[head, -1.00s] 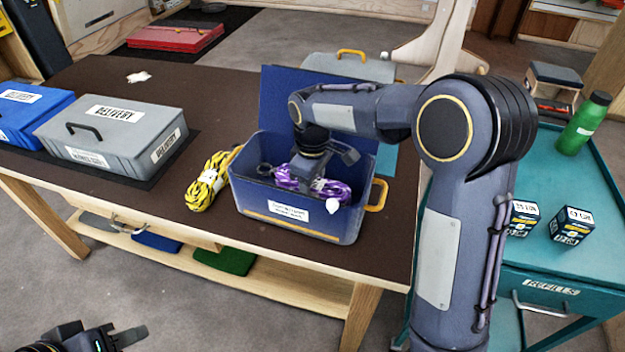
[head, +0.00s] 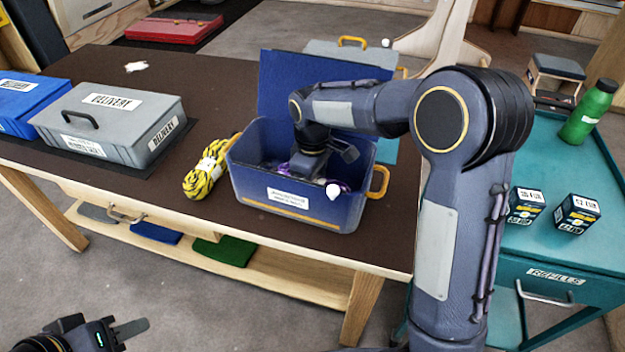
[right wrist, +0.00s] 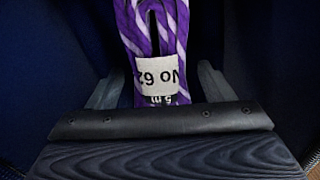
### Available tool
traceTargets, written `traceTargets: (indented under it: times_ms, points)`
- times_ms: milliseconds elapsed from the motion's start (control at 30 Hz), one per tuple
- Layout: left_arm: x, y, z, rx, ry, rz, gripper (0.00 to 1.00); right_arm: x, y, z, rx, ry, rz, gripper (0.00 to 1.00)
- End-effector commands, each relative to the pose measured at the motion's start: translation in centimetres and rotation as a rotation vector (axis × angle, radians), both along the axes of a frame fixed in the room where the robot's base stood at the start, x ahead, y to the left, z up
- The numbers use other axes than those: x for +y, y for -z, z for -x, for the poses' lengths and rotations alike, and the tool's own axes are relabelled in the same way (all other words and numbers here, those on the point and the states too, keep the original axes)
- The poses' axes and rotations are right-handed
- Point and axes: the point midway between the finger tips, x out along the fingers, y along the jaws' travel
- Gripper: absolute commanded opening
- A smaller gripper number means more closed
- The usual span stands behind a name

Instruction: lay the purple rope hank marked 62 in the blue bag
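The blue bag (head: 253,190) stands open on the brown table, its lid raised at the back. The purple rope hank (head: 338,186) lies low inside it, mostly hidden by the front wall and my right gripper (head: 306,168). In the right wrist view, the purple and white hank (right wrist: 130,25) shows a white label (right wrist: 157,75) reading No 62. My right gripper's fingers (right wrist: 160,82) stand on either side of it, with a narrow dark gap at each side. My left gripper (head: 102,328) is open and empty at the lower left, away from the table.
A yellow and black rope hank (head: 206,170) lies just left of the bag. A grey delivery case (head: 115,120) and a blue case (head: 25,105) stand farther left. A teal cart (head: 545,150) at right holds two small boxes and a green bottle (head: 590,112).

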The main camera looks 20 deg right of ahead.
Motion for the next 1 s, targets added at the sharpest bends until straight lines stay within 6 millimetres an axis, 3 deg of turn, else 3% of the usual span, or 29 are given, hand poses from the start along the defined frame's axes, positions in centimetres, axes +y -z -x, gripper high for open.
traceTargets:
  times_ms: [267,700,1000]
  points:
    - [0.0,0.0,0.0,0.0,0.0,0.0,0.36,0.0,-0.1,0.0,0.001,0.0,0.001,0.74]
    - [0.0,-0.8,0.0,0.0,0.0,0.0,0.36,0.0,-6.6,-0.1,-0.003,0.0,-0.001,0.74]
    - [0.0,-0.9,0.0,0.0,0.0,0.0,0.36,0.0,-7.8,0.0,0.0,0.0,0.0,0.74]
